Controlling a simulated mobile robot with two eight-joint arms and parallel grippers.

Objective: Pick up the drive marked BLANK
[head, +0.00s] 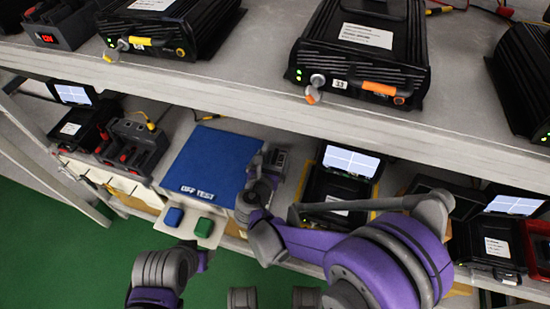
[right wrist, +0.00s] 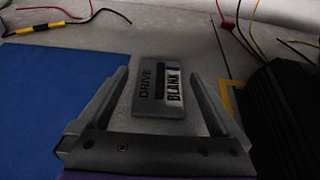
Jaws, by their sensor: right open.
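The drive marked BLANK (right wrist: 146,101) is a small grey box with a white label, lying flat on the grey shelf in the right wrist view. "DRIVE" and "BLANK" are legible on it. My right gripper (right wrist: 160,74) is open, with one finger on each side of the drive. Whether the fingers touch it or hang above it is hard to tell. In the head view my right gripper (head: 266,160) is over the lower shelf, just right of the blue mat, and partly hides the drive. My left arm shows at the bottom left, but its jaws are not clear.
The blue mat (head: 212,160) marked "OFF TEST" lies left of the right gripper. A black unit with a lit screen (head: 350,162) stands close on the right. The upper shelf (head: 235,72) overhangs the lower one. Blue and green blocks (head: 203,227) sit on a pale plate in front.

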